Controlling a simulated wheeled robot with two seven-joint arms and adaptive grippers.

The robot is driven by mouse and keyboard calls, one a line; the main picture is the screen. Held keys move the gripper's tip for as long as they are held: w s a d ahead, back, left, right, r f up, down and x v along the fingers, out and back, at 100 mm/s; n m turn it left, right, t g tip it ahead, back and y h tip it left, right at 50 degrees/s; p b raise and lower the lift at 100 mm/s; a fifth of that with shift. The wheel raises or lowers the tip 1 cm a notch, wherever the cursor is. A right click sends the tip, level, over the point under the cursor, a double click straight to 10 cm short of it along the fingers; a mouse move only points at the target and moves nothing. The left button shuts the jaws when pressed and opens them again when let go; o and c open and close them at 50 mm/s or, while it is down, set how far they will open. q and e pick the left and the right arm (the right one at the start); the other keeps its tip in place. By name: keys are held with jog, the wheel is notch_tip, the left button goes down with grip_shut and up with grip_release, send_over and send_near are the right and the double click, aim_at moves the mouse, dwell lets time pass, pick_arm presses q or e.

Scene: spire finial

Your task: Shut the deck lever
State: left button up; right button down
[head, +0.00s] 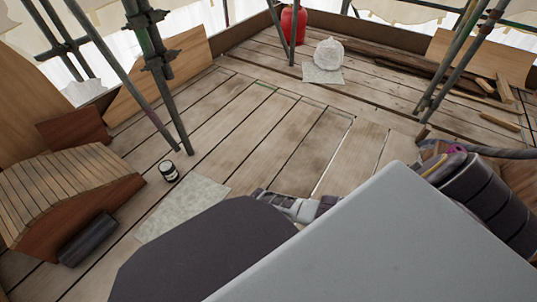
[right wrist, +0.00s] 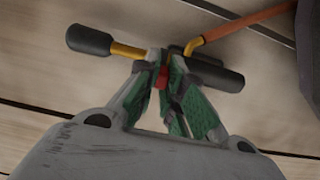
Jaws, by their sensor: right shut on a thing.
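In the right wrist view, the deck lever shows as a black rounded grip (right wrist: 90,40) on a short yellow rod, with a red piece between my fingers. A black cylinder and a bent yellow-to-orange bar (right wrist: 235,27) lie just to the right. My right gripper (right wrist: 163,78), with green finger pads, is shut on the lever where the rod meets the red piece. Its fingers hide part of the joint. In the head view I cannot make out the lever, and grey parts of my body cover the near deck. My left gripper is not seen.
The plank deck (head: 215,125) is mostly clear in the middle. A small dark jar (head: 168,171) stands by a pale cloth (head: 185,207). Scaffold poles (head: 155,60) rise at left. A red container (head: 293,22) and white sack (head: 328,54) are far back.

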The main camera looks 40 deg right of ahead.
jog(key=shift+w, duration=0.1)
dwell(0.5)
jog(key=c, duration=1.5)
grip_release()
jog(key=shift+r, duration=0.25)
jog(key=shift+w+a+r, duration=0.2)
jog(key=shift+w+r, duration=0.2)
jog(key=shift+r, duration=1.45)
jog(key=shift+w+a+r, duration=0.15)
jog(key=shift+w+r, duration=0.3)
jog(key=shift+r, duration=1.4)
jog(key=shift+w+a+r, duration=0.2)
jog(key=shift+w+r, duration=0.2)
jog(key=shift+r, duration=1.45)
